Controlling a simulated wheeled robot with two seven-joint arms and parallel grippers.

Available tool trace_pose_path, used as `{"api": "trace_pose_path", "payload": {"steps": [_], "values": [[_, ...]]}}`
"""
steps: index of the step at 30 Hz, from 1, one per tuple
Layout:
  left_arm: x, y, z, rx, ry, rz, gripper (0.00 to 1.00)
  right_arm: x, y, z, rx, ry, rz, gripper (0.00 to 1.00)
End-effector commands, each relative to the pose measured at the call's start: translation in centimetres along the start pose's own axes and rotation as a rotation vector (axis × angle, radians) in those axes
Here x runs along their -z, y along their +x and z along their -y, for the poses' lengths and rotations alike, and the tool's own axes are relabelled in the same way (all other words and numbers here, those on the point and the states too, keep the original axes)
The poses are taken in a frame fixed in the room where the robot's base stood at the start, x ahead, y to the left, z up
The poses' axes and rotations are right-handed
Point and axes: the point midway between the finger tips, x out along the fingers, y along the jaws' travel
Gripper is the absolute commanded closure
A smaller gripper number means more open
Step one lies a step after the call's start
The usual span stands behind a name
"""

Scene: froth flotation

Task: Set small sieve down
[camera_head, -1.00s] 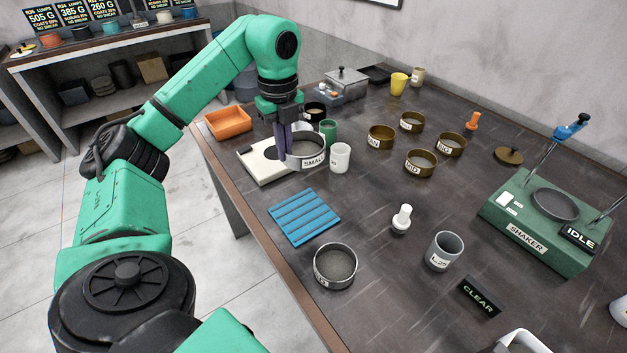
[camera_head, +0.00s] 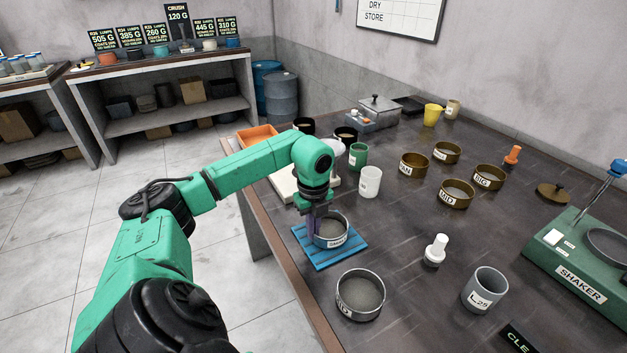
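The small sieve (camera_head: 333,238), a silver ring with a label on its front and a grey mesh inside, is at the blue ribbed mat (camera_head: 318,261). It looks level, with its base on or just over the mat; I cannot tell if it touches. My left gripper (camera_head: 316,228) points down at the sieve's left wall, its purple-grey fingers closed on the rim. The fingertips are partly hidden by the sieve. My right gripper is out of view.
Another silver sieve (camera_head: 361,295) stands in front of the mat. A white cup (camera_head: 370,182), a green cup (camera_head: 358,156) and a white-topped stopper (camera_head: 435,250) stand nearby. Several brass sieves (camera_head: 457,195) are farther right. The table's left edge runs close beside the mat.

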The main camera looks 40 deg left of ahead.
Motion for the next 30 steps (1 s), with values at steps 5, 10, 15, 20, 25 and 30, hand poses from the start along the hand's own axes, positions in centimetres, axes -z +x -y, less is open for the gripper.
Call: {"api": "trace_pose_path", "payload": {"steps": [5, 10, 15, 20, 25, 30], "values": [[0.0, 0.2, 0.0, 0.0, 0.0, 0.0, 0.9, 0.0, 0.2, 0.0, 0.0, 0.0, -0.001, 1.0], [0.0, 0.2, 0.0, 0.0, 0.0, 0.0, 0.67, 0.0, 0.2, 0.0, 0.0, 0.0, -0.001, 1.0], [0.0, 0.1, 0.0, 0.0, 0.0, 0.0, 0.67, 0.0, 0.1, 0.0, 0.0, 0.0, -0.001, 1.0], [0.0, -0.8, 0.1, 0.003, 0.0, 0.001, 0.67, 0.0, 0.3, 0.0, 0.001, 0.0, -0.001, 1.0], [0.0, -4.3, 0.2, 0.008, 0.001, 0.002, 0.67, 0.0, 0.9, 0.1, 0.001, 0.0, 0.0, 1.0], [0.0, -9.2, 0.2, 0.008, 0.001, 0.0, 0.67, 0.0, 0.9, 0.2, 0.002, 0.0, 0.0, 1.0]]}}
